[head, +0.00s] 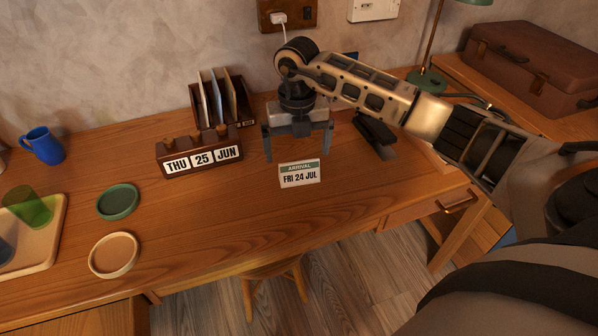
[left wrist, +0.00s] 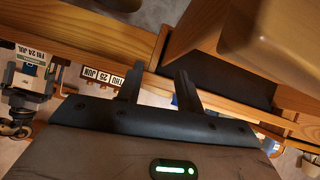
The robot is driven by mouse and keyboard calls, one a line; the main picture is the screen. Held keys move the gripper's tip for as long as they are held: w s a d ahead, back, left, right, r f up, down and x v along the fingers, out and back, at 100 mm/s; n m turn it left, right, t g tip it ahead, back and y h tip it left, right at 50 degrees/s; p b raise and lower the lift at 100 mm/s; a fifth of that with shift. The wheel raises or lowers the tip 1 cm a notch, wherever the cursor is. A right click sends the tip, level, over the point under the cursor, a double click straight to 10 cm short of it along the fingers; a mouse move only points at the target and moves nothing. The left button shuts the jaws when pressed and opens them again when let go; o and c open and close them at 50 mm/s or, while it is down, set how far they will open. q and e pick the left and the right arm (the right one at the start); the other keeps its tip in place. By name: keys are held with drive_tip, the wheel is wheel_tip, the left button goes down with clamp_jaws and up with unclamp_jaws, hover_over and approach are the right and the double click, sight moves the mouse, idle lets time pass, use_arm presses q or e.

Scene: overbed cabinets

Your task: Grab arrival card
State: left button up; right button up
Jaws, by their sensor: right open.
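The arrival card (head: 299,177) is a small white card with a green band, reading "ARRIVAL FRI 24 JUL". It stands on the wooden desk, right of the middle. My right gripper (head: 297,152) is open and points down just behind and above the card, its fingers apart with nothing between them. I cannot tell if it touches the card. The card also shows at the left edge of the left wrist view (left wrist: 30,54), beside my right gripper. My left gripper (left wrist: 160,72) is open and empty in the left wrist view, away from the card.
A wooden calendar block (head: 201,159) reading "THU 25 JUN" stands left of the card, with a letter rack (head: 219,100) behind it. A black stapler-like object (head: 374,135) lies to the right. A green lid (head: 118,201), beige dish (head: 114,255) and blue mug (head: 43,146) are further left.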

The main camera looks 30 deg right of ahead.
sight(299, 169)
drive_tip(key=shift+s+d+f, duration=0.1)
drive_tip(key=shift+s+f, duration=0.05)
drive_tip(key=shift+f, duration=3)
drive_tip(key=shift+c, duration=0.3)
drive_tip(key=c, duration=0.8)
